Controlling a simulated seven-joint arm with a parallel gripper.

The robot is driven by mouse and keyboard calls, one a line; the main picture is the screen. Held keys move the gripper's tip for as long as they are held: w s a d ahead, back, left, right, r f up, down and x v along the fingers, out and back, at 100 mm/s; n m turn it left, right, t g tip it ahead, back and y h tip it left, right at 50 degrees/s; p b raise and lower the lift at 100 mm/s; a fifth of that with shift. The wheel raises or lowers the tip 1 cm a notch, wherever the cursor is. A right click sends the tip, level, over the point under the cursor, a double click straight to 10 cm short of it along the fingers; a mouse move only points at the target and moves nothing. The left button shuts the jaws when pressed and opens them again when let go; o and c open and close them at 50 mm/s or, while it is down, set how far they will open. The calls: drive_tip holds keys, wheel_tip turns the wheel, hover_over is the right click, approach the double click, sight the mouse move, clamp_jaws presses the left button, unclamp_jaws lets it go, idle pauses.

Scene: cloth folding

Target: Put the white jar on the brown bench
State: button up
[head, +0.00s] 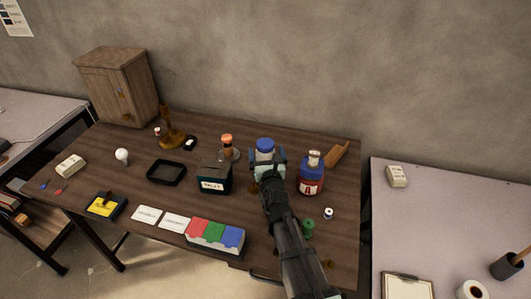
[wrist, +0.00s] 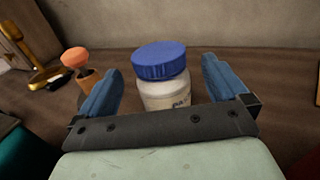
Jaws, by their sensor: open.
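The white jar with a blue lid (head: 265,147) stands upright on the brown bench (head: 90,160), towards the back. In the wrist view the white jar (wrist: 162,78) stands between the two blue fingers of my gripper (wrist: 168,88), with gaps visible on both sides. My gripper (head: 267,160) is open and holds nothing. Its palm bar hides the lower part of the jar in the wrist view, and the arm hides it in the head view.
A blue and red bottle (head: 311,175) stands close on the right. A green item (head: 307,228) and a small white-topped item (head: 328,213) stand nearer the front.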

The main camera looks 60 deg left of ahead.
drive_tip(key=shift+r, duration=2.6)
